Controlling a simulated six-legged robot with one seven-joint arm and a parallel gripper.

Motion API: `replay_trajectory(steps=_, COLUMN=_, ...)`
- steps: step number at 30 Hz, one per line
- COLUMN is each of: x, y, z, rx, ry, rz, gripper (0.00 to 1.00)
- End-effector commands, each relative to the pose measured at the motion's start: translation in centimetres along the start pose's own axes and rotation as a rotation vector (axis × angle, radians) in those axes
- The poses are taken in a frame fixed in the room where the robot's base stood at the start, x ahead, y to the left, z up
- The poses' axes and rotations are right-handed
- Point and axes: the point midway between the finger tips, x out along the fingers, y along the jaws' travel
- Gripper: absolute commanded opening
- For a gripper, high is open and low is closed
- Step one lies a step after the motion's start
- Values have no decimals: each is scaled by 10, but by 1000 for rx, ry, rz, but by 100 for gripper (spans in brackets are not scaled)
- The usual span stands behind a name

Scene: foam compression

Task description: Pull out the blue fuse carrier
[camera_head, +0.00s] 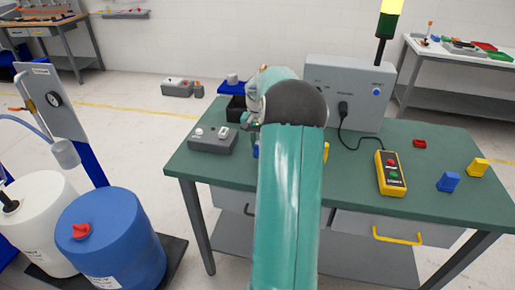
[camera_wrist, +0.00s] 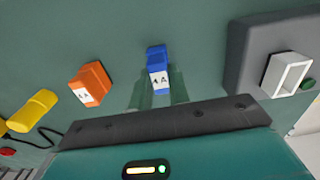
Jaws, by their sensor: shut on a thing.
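The blue fuse carrier (camera_wrist: 156,60) with a white label is in the upper middle of the wrist view. My gripper (camera_wrist: 158,88) is shut on it, its greenish fingers at either side of the labelled end. I cannot tell whether the carrier is still seated in a holder. An orange carrier (camera_wrist: 92,82) and a yellow one (camera_wrist: 36,109) stand to its left. In the head view my arm hides most of this spot; only a sliver of blue (camera_head: 256,150) and a bit of yellow (camera_head: 326,152) show beside it.
A grey switch box (camera_head: 212,138) is close to the right of the blue carrier in the wrist view (camera_wrist: 243,65). On the green table, a yellow pendant (camera_head: 391,173), blue block (camera_head: 448,182), yellow block (camera_head: 478,168) and red piece (camera_head: 420,143) lie right. A grey cabinet (camera_head: 350,88) stands behind.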

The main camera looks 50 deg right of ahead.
Motion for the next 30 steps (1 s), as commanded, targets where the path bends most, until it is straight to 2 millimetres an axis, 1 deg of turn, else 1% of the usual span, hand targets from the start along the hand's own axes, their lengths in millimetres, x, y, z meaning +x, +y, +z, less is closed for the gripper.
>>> replay_trajectory(steps=17, x=0, y=0, z=0, rx=0, ry=0, rz=0, gripper=0)
replay_trajectory(steps=30, x=-9, y=0, z=0, rx=0, ry=1, rz=0, gripper=0)
